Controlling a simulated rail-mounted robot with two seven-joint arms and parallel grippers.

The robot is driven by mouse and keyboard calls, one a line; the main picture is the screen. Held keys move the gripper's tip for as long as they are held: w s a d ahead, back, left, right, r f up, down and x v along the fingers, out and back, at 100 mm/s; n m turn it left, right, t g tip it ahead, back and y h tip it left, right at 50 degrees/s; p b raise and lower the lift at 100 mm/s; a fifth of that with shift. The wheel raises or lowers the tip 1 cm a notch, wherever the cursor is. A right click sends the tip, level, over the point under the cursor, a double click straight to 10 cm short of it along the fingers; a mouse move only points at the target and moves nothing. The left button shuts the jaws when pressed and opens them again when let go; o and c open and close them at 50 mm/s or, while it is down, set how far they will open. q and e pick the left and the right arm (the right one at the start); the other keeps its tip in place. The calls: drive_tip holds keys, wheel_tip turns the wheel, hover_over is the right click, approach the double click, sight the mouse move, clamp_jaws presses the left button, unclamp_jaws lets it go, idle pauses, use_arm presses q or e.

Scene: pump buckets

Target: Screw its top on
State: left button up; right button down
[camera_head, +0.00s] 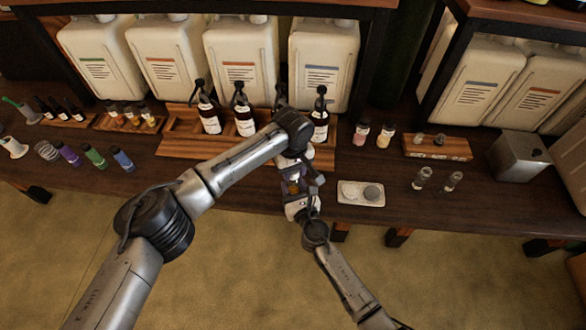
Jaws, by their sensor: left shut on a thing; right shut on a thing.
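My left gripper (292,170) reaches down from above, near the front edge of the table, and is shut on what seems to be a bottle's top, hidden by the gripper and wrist. My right gripper (297,197) comes from below and is shut on a small bottle (293,187) with an amber part showing. The two grippers are close together, one above the other. Whether the top touches the bottle's neck cannot be told.
Dark pump bottles (243,114) stand in a wooden rack (187,146) behind my arms. A white tray (349,199) with a round grey thing lies to the right. Small glass bottles (421,179), a metal box (518,157) and large white canisters (243,60) stand around. Coloured bottles (94,157) lie left.

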use_arm(q)
drive_tip(key=m, duration=0.3)
drive_tip(key=shift+m, duration=0.4)
drive_tip(key=m, duration=0.3)
drive_tip(key=shift+m, duration=0.4)
drive_tip(key=m, duration=0.3)
drive_tip(key=shift+m, duration=0.4)
drive_tip(key=m, duration=0.3)
drive_tip(key=shift+m, duration=0.3)
drive_tip(key=m, duration=0.7)
drive_tip(key=shift+m, duration=0.4)
drive_tip(key=m, duration=0.3)
drive_tip(key=shift+m, duration=0.4)
drive_tip(key=m, duration=0.4)
drive_tip(key=shift+f, duration=0.1)
drive_tip(key=o, duration=1.1)
